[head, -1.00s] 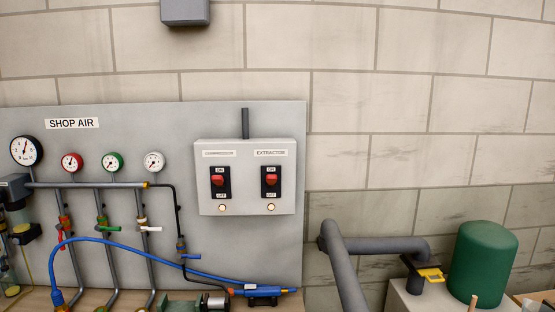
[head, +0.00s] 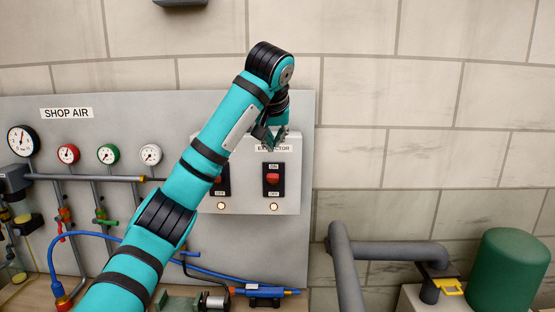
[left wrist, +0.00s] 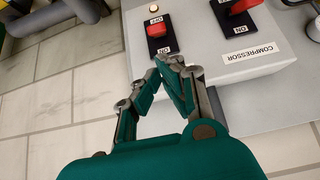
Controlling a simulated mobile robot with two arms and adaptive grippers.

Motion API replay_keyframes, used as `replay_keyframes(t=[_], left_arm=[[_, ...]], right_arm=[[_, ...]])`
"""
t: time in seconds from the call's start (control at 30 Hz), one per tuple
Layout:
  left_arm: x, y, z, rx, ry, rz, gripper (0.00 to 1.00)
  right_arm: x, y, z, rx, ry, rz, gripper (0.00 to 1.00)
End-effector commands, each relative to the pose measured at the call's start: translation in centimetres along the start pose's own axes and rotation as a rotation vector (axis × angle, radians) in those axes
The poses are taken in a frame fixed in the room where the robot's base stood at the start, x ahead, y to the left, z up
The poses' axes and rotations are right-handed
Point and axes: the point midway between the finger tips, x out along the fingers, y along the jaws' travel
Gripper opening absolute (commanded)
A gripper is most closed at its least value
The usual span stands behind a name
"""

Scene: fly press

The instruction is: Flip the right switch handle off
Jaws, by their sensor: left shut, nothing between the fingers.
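The right switch, labelled EXTRACTOR, has a red handle (head: 272,178) on a black plate, on the grey switch box (head: 290,200) on the wall panel. Its handle is up toward ON and the lamp under it is lit. My left gripper (head: 272,146) is shut and empty, just above this switch, in front of its label. In the left wrist view the picture is turned over; the gripper (left wrist: 170,62) points at the ON end of the same red handle (left wrist: 156,30). I cannot tell whether it touches the plate. My right gripper is not in view.
The left switch (head: 222,182), labelled COMPRESSOR in the left wrist view, is partly hidden by my left arm. Gauges (head: 68,153), pipes and a blue hose (head: 90,234) are at left. A green tank (head: 505,270) and grey pipe (head: 395,251) stand at lower right. Wall at right is bare.

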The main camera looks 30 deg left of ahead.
Motion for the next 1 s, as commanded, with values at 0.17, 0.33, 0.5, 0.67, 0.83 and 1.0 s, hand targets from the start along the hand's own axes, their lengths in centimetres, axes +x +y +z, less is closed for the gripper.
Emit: replay_keyframes(t=[0.17,0.33,0.5,0.67,0.83,1.0], left_arm=[[0.1,0.1,0.0,0.002,0.0,0.0,0.0],[0.2,0.2,0.0,0.005,0.005,0.003,0.0],[0.8,0.6,-0.1,0.008,0.013,0.009,0.0],[2.2,0.5,0.1,0.005,0.005,0.008,0.0],[5.2,0.2,0.2,0.004,-0.005,0.002,0.0],[7.8,0.0,-0.1,0.004,-0.002,-0.002,0.0]], right_arm=[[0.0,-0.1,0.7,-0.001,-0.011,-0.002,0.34],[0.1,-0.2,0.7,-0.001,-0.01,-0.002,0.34],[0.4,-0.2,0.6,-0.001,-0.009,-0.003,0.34],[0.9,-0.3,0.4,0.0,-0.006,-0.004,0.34],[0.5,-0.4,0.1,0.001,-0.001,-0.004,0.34],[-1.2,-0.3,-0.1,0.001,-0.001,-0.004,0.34]])
